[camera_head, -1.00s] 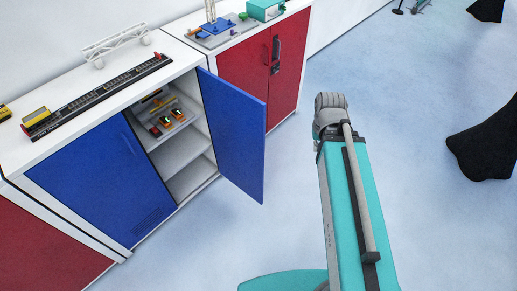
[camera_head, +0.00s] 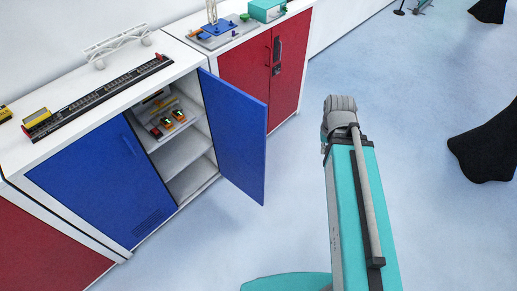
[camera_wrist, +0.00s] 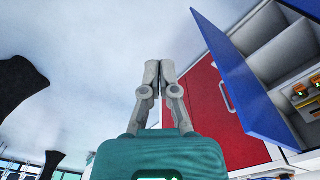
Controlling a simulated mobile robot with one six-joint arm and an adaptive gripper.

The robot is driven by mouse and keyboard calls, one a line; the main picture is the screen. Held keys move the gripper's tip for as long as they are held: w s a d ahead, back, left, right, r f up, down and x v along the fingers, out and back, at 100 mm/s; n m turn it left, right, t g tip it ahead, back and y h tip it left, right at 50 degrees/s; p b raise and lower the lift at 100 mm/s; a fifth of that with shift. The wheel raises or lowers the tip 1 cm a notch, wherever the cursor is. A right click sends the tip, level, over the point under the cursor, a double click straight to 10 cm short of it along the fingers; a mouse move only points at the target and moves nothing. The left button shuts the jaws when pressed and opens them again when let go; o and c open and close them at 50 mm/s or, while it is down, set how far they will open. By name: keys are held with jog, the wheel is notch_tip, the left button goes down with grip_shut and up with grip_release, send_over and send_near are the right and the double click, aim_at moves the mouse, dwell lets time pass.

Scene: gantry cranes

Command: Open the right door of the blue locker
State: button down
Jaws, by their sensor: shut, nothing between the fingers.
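The blue locker (camera_head: 95,185) stands at the left of the head view. Its right door (camera_head: 235,135) stands wide open, swung out into the room, and shows shelves inside. Its left door (camera_head: 100,175) is shut. In the wrist view the open right door (camera_wrist: 240,75) slants across the upper right. My gripper (camera_wrist: 159,65) is shut and empty, apart from the door, with floor and a red locker behind it. In the head view my arm is to the right of the door, and the fingers are hidden behind it.
Several small colourful items (camera_head: 168,124) lie on the locker's upper shelf. A red locker (camera_head: 262,70) with a handle stands beyond the open door. A model track (camera_head: 95,98) lies on the white top. Black draped shapes (camera_head: 485,145) stand at right. The floor between is clear.

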jog(key=shift+f, duration=0.15)
jog(key=w+a+f+n+t+h+b, duration=0.2)
jog(key=w+a+f+n+b, duration=0.4)
jog(key=f+n+b, duration=0.3)
jog(key=w+a+f+n+t+h+b, duration=0.1)
jog(key=w+a+f+n+h+b, duration=0.1)
jog(key=w+a+f+n+b, duration=0.6)
jog(key=w+a+f+n+t+b, duration=0.3)
jog(key=a+f+n+t+b, duration=0.1)
jog(key=a+f+n+b, duration=0.8)
jog(key=shift+a+f+n+t+b, duration=0.45)
jog(key=shift+a+b, duration=1.3)
jog(key=shift+b, duration=1.5)
jog(key=shift+w, duration=0.15)
